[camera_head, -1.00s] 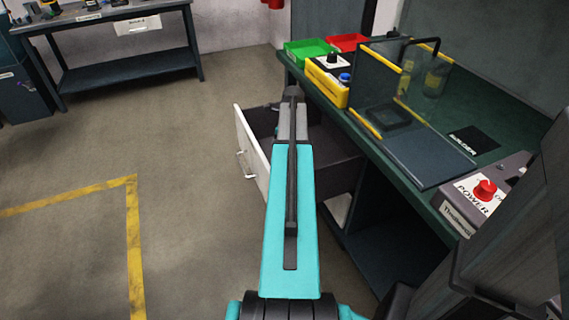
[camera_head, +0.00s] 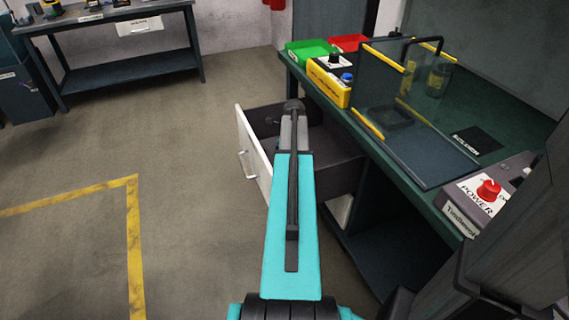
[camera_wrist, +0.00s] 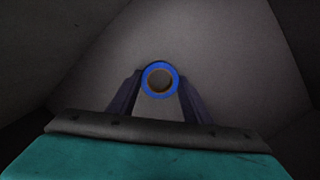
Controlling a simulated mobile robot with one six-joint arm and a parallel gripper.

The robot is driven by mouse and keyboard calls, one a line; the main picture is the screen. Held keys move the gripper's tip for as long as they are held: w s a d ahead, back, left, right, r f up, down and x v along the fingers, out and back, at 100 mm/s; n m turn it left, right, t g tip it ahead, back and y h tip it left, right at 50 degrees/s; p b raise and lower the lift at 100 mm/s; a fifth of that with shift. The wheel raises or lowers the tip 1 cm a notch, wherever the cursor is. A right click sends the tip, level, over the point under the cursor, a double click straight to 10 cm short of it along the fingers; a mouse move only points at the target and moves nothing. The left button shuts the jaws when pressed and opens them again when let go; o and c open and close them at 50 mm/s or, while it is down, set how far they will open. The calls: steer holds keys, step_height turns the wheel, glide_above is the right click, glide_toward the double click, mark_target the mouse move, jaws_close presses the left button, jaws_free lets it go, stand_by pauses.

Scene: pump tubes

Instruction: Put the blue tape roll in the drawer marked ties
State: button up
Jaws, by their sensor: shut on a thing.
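The blue tape roll (camera_wrist: 146,80) is a blue ring with a brown core, seen face-on in the wrist view. My gripper (camera_wrist: 160,92) is shut on it, with a dark finger at each side. A drawer with a white front (camera_head: 250,155) and dark inside stands pulled out from the green-topped bench in the head view. My arm reaches over the open drawer there, and hides the gripper and roll. Grey surfaces surround the roll in the wrist view. No marking on this drawer's front can be read.
The bench (camera_head: 455,185) carries a clear screen (camera_head: 385,90), a yellow button box (camera_head: 328,82), green (camera_head: 308,50) and red (camera_head: 349,42) bins, and a power box (camera_head: 485,195). Another bench (camera_head: 110,25) with a white drawer stands far left. The floor at left is clear.

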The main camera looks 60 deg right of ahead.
stand_by(0.3)
steer(key=o, duration=1.1)
steer(key=shift+f, duration=0.1)
steer(key=shift+c, duration=0.2)
step_height(320, 180, up, 12)
steer(key=s+p, duration=0.1)
steer(key=p, duration=0.1)
steer(key=shift+s, duration=0.25)
